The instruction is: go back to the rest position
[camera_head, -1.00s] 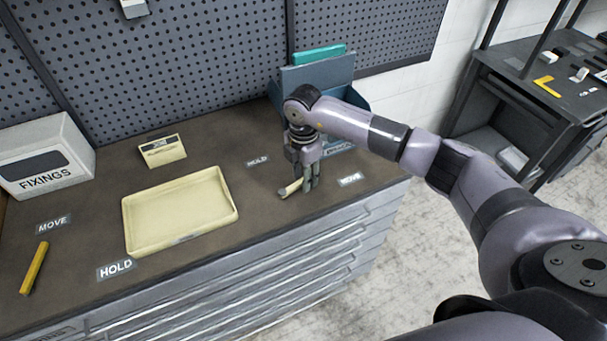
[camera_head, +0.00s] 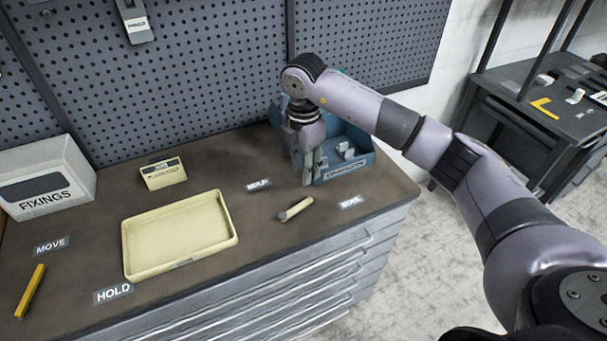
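My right gripper (camera_head: 309,176) hangs fingers down above the back right of the bench, in front of a blue bin. Its fingers look parted, with nothing between them. A short cream cylinder (camera_head: 296,209) with a grey end lies on the bench below and in front of the gripper, apart from it. It lies between the small HOLD label (camera_head: 258,185) and the right MOVE label (camera_head: 351,202). My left gripper is not in view.
A blue bin (camera_head: 345,170) stands close behind and right of the gripper, partly hidden by it. An empty cream tray (camera_head: 180,236), a FIXINGS box (camera_head: 45,180), a small cream sign (camera_head: 163,173) and a yellow stick (camera_head: 30,291) are on the bench. A pegboard (camera_head: 210,70) rises behind.

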